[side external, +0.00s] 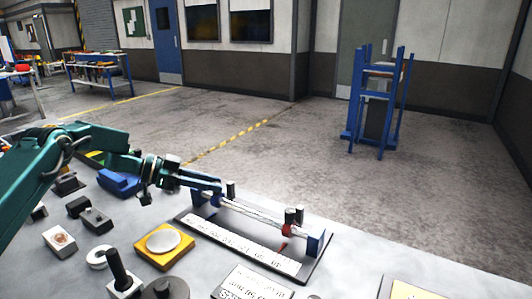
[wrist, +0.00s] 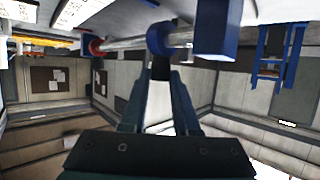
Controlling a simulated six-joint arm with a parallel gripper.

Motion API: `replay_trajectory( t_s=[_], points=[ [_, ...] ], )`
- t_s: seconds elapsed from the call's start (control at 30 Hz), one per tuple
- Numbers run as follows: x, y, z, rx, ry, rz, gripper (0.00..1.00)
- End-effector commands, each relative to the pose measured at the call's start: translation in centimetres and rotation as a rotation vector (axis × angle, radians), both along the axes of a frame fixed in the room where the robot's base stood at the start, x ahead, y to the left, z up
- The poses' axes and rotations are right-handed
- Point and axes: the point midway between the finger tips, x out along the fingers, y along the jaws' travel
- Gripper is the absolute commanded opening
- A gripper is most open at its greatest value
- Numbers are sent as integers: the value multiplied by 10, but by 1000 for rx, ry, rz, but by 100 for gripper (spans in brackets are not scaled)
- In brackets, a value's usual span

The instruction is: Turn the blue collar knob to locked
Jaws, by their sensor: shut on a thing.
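The blue collar (wrist: 159,39) sits around a pale metal rod (wrist: 125,43) in the wrist view. A dark knob (wrist: 160,69) stands out from the collar, between my fingertips. My gripper (side external: 217,188) is shut on this knob at the left end of the rod in the side view. It also shows in the wrist view (wrist: 160,75). A red collar (side external: 287,230) is on the same rod, near its right end. Blue supports (side external: 315,243) hold the rod ends above a dark base. I cannot read a locked mark in either view.
A white lettered strip (side external: 240,245) lies on the base in front of the rod. A yellow block with a pale disc (side external: 163,243) and several castings crowd the table nearby. A lettered plate (side external: 252,284) lies in front.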

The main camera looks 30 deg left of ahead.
Motion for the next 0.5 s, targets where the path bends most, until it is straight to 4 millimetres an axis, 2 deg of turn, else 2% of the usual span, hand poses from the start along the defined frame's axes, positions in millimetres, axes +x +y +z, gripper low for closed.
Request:
replay_trajectory(
  t_s=[0.27, 0.3, 0.33, 0.37, 0.5],
  points=[
    [1, 2, 2, 3, -6, 3, 0],
    [1, 2, 2, 3, -6, 3, 40],
    [1, 2, 2, 3, -6, 3, 52],
    [1, 2, 2, 3, -6, 3, 59],
    [0, 1, 1, 3, -4, 1, 59]
  ],
)
